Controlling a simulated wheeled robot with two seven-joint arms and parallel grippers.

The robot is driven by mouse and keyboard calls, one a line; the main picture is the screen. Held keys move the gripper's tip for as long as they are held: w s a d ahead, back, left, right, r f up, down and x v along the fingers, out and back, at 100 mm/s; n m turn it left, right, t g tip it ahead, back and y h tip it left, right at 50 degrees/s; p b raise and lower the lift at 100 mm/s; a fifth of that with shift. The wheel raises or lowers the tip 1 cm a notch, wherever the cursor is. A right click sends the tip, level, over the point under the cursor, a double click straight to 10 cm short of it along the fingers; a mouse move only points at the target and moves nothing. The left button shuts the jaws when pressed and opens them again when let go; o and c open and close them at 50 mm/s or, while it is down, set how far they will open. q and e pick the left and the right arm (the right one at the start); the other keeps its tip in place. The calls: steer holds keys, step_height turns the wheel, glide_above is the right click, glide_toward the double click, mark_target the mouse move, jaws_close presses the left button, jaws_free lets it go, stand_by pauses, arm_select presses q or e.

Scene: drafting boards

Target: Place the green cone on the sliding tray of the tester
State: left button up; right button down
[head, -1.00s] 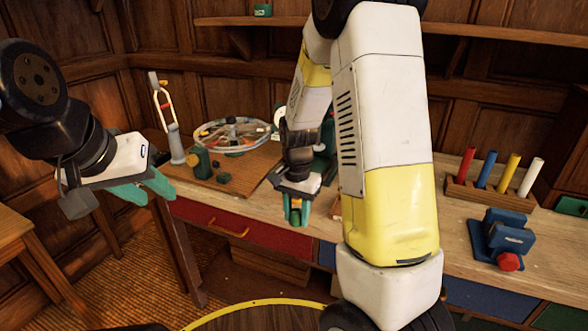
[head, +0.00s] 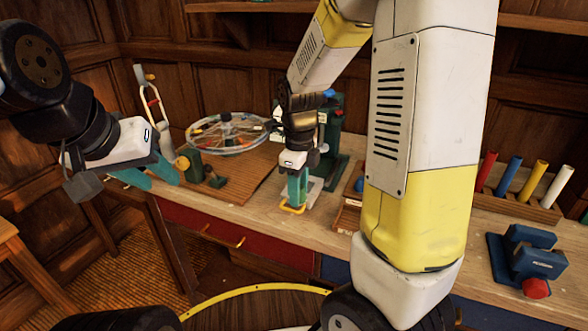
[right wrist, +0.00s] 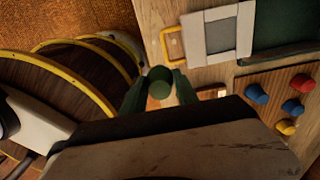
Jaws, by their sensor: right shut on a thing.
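My right gripper (right wrist: 160,92) is shut on the green cone (right wrist: 160,76), whose round end shows between the fingers in the right wrist view. In the head view my right gripper (head: 297,188) hangs over the front of the bench, and the cone cannot be made out there. The sliding tray (right wrist: 243,30) of the tester, with a grey pad and a yellow handle (right wrist: 173,43), lies close beside the cone in the wrist view. The green tester (head: 332,140) stands behind my right gripper.
A wooden board (right wrist: 277,83) with several coloured pegs lies beside the tester. A rack of coloured rods (head: 520,205) and a blue device with a red knob (head: 525,262) are at right.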

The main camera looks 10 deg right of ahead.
steer(key=w+d, duration=0.1)
steer(key=w, duration=0.2)
steer(key=w+d, duration=0.1)
steer(key=w, duration=0.3)
steer(key=w+d+f, duration=0.1)
steer(key=w+d, duration=0.1)
steer(key=w, duration=0.2)
steer(key=shift+w+f, duration=0.1)
steer(key=shift+w, duration=0.15)
step_height(320, 180, down, 4)
steer(key=shift+r, duration=0.2)
steer(key=shift+f, duration=0.2)
